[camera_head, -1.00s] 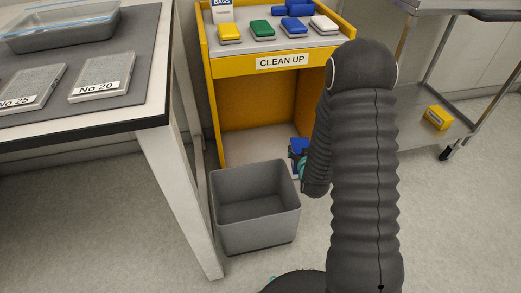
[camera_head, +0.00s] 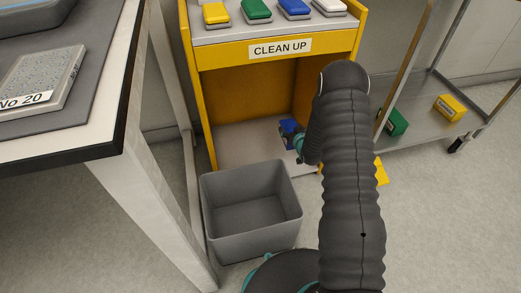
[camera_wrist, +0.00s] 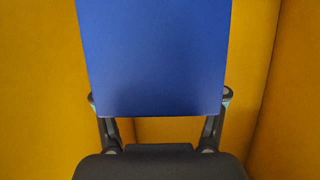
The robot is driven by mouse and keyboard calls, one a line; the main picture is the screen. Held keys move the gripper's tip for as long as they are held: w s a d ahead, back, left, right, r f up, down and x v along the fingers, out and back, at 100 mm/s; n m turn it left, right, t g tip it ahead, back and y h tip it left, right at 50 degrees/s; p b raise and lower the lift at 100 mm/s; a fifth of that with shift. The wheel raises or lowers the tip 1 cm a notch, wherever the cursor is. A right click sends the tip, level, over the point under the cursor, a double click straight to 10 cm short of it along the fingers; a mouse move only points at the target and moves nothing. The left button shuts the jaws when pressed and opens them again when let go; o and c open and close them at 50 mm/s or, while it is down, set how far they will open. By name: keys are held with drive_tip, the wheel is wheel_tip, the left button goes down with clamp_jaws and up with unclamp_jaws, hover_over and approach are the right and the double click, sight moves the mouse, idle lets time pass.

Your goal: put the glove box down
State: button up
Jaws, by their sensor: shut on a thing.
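A plain blue box, which I take for the glove box (camera_head: 288,127), is in the lower opening of the yellow CLEAN UP cabinet (camera_head: 263,62). My gripper (camera_head: 295,138) is shut on it there, partly hidden behind my dark sleeved arm. In the wrist view the blue box (camera_wrist: 155,55) fills the upper middle, with the fingers of my gripper (camera_wrist: 159,98) on its left and right sides. Yellow cabinet panels stand behind and beside it. I cannot tell whether the box touches the grey cabinet floor (camera_head: 240,145).
A grey open bin (camera_head: 250,235) stands before the cabinet. A table (camera_head: 100,125) is at the left. Coloured boxes stand on the cabinet top. A metal trolley (camera_head: 425,120) at the right holds a green box (camera_head: 397,122) and a yellow box (camera_head: 449,107). Yellow shows low beside my arm (camera_head: 381,172).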

hover_over(288, 155)
wheel_tip(288, 155, down, 8)
drive_tip(key=r, duration=0.1)
drive_tip(key=shift+w+f+b, duration=0.1)
drive_tip(key=shift+f+b, duration=0.4)
drive_tip(key=shift+f, duration=1.75)
drive_tip(key=shift+f, duration=0.25)
drive_tip(key=o, duration=1.3)
drive_tip(key=shift+r, duration=0.1)
drive_tip(key=shift+r, duration=0.1)
